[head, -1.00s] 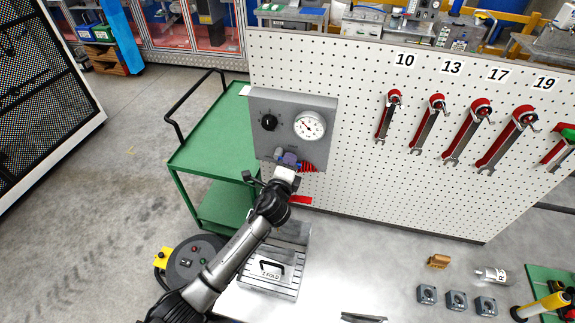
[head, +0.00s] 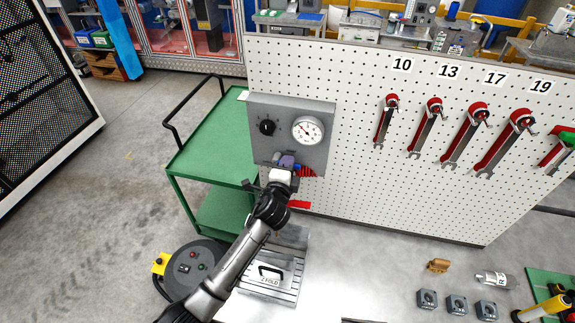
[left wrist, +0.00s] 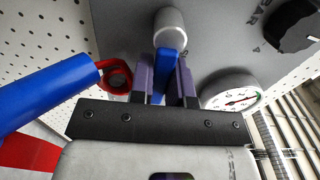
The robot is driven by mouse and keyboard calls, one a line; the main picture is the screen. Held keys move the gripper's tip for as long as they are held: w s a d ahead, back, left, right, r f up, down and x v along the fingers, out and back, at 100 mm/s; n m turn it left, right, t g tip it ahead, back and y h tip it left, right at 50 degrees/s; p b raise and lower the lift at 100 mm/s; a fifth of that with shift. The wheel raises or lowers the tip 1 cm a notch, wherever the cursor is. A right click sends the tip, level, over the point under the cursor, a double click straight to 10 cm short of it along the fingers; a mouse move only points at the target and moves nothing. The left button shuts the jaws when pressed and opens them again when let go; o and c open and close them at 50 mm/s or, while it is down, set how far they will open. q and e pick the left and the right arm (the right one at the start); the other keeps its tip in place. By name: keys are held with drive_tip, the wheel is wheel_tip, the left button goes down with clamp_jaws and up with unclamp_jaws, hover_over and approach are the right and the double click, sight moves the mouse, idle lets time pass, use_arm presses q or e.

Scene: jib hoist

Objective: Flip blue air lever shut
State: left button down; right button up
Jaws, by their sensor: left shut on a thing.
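The blue air lever (left wrist: 166,72) stands between the two purple fingers of my left gripper (left wrist: 166,82) in the left wrist view. It runs up to a round grey metal end (left wrist: 169,24). The fingers are shut on the lever from both sides. In the head view my left gripper (head: 286,163) is at the lower edge of the grey panel (head: 285,115), below the gauge (head: 307,130). It mostly hides the lever there. My right gripper is not in view.
A black knob (head: 267,127) sits left of the gauge. A red coil (head: 308,171) is close right of the gripper. In the left wrist view a blue cylinder (left wrist: 45,95) with a red ring is at the left. Wrenches (head: 427,127) hang on the pegboard.

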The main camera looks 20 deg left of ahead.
use_arm(q)
drive_tip(key=c, duration=1.1)
unclamp_jaws()
drive_tip(key=s, duration=0.9)
drive_tip(key=s+d+b, duration=0.1)
drive_tip(key=s, duration=0.3)
drive_tip(key=shift+s, duration=0.4)
drive_tip(key=shift+n, duration=0.3)
